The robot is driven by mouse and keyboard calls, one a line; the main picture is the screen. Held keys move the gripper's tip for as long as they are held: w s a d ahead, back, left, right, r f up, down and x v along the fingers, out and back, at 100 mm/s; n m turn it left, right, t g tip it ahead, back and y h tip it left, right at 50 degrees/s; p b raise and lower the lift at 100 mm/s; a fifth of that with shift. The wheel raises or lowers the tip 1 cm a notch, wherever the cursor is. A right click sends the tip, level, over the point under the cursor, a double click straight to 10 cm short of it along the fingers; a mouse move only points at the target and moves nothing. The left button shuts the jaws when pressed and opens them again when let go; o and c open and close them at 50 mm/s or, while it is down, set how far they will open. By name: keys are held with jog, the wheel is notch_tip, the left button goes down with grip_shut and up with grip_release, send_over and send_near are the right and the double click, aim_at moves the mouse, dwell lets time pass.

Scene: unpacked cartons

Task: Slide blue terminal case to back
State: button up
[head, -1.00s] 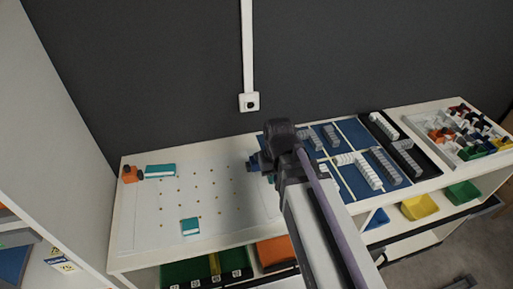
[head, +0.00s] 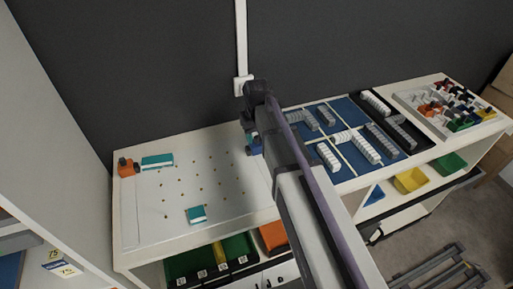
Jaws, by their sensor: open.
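The white board (head: 218,172) with several small yellow-brown pegs lies on the left of the bench. A small blue piece (head: 254,147) shows at the left edge of my arm's end, mostly hidden; I cannot tell whether it is the blue terminal case or touches my gripper. A teal-and-white case (head: 157,161) lies at the board's back left, and another (head: 196,214) lies near its front edge. My gripper (head: 249,127) is over the right side of the board, towards the back. It is open, but its fingertips are hard to make out.
An orange block (head: 126,168) stands at the board's back left corner. Right of my arm are a blue tray (head: 343,116) of grey and white parts and a white tray (head: 408,97) of coloured parts. Bins sit below. The board's middle is mostly clear.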

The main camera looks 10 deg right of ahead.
jog(key=shift+f, duration=0.35)
jog(key=shift+c, duration=0.3)
grip_shut()
